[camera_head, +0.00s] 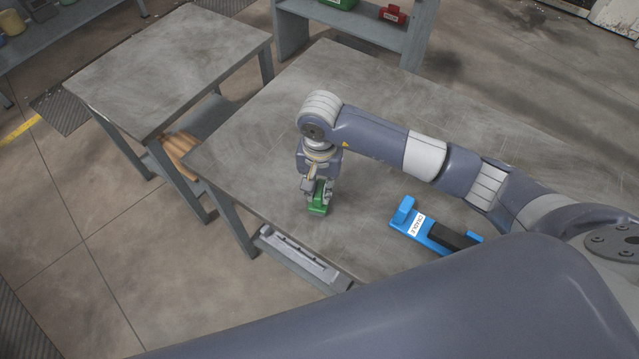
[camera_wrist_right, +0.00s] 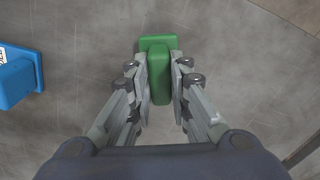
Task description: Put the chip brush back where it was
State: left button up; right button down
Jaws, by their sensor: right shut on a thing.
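My right gripper (camera_head: 318,190) is over the near table and shut on a green object (camera_head: 318,208), which I take to be the chip brush. In the right wrist view the green brush (camera_wrist_right: 159,68) has a narrow grip between the two fingers of the right gripper (camera_wrist_right: 160,85) and a wider block beyond it. It is on or just above the table top; I cannot tell which. Its bristles are not visible. My left gripper is not in view.
A blue cradle (camera_head: 428,236) with a white label and a dark pad lies on the table (camera_head: 270,140), right of the gripper; its end shows in the right wrist view (camera_wrist_right: 20,78). A grey bar-shaped part (camera_head: 298,256) lies below the table's edge. A second table (camera_head: 165,65) stands left.

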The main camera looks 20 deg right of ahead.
aim_at(320, 189)
jog(key=shift+f, duration=0.15)
jog(key=c, duration=1.5)
grip_release()
jog(key=shift+r, duration=0.3)
jog(key=shift+r+b, duration=1.7)
jog(key=shift+r, duration=4.2)
